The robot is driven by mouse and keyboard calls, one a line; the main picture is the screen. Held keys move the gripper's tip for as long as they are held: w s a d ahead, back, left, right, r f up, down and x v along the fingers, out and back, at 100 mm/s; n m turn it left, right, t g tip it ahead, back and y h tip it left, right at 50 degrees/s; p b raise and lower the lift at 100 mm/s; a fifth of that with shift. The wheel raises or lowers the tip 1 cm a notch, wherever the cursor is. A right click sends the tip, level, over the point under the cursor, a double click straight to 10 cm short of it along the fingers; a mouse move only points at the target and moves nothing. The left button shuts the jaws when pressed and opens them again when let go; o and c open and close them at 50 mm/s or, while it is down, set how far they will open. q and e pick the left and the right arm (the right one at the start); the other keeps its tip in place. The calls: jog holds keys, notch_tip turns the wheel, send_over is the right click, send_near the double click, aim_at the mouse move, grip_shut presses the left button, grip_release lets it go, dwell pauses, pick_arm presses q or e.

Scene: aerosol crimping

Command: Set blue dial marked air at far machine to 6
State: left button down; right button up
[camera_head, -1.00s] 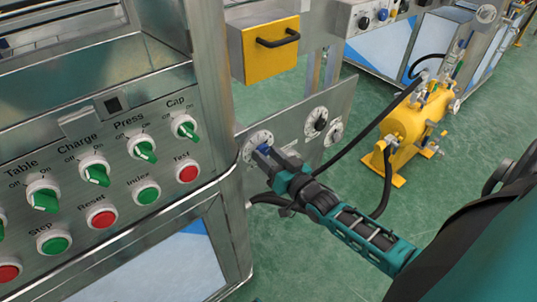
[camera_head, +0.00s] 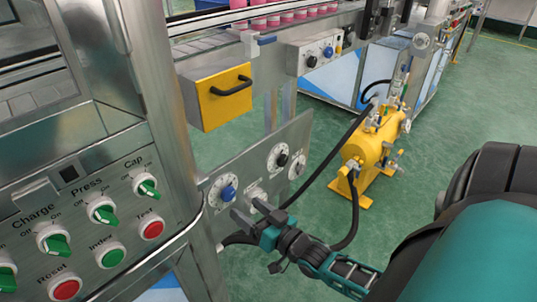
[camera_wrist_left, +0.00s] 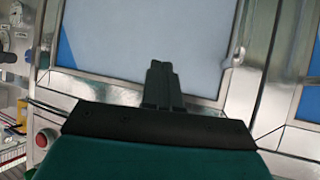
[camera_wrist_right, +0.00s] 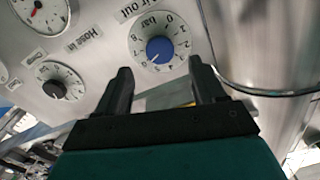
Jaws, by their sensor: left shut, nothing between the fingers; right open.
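A blue dial (camera_head: 228,192) with a white numbered scale sits on the metal side panel (camera_head: 240,165) beside the near machine. In the right wrist view the blue dial (camera_wrist_right: 160,50) shows a "bar" scale, and its white mark points to the lower left; I cannot read the exact number. My right gripper (camera_head: 248,212) is open just in front and to the right of this dial, apart from it, its fingers (camera_wrist_right: 160,88) below the dial in the wrist view. Another blue dial (camera_head: 328,52) sits on a farther panel. My left gripper (camera_wrist_left: 161,85) is shut and empty before a pale panel.
Black hoses (camera_head: 325,175) run past my right gripper to a yellow tank (camera_head: 370,148). A yellow box (camera_head: 222,95) hangs above.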

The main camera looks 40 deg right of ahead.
pick_arm(q)
jog(key=shift+s+a+p, duration=0.3)
jog(key=shift+a+p, duration=0.1)
jog(key=shift+p, duration=0.2)
pick_arm(e)
jog(key=s, duration=0.7)
jog(key=shift+d, duration=0.25)
jog(key=s+a+n+g+y, duration=0.1)
jog(key=a+n+g, duration=0.25)
jog(key=a, duration=0.45)
jog(key=s+a+n+g, duration=0.2)
jog(key=a+g, duration=0.2)
jog(key=a, duration=0.5)
pick_arm(q)
jog(key=s+a+r+y+p, duration=0.1)
jog(key=a+r+p, duration=0.2)
jog(key=r+p, duration=0.8)
jog(key=p, duration=0.4)
jog(key=shift+s+r+p, duration=0.2)
jog(key=shift+r+p, duration=0.05)
jog(key=shift+p, duration=0.05)
pick_arm(e)
jog(key=s+d+r, duration=0.1)
jog(key=d+r, duration=0.2)
jog(key=r, duration=0.7)
jog(key=shift+s+d+r+h, duration=0.15)
jog(key=shift+d+r+h, duration=0.15)
jog(key=shift+r, duration=0.05)
jog(key=shift+m, duration=0.25)
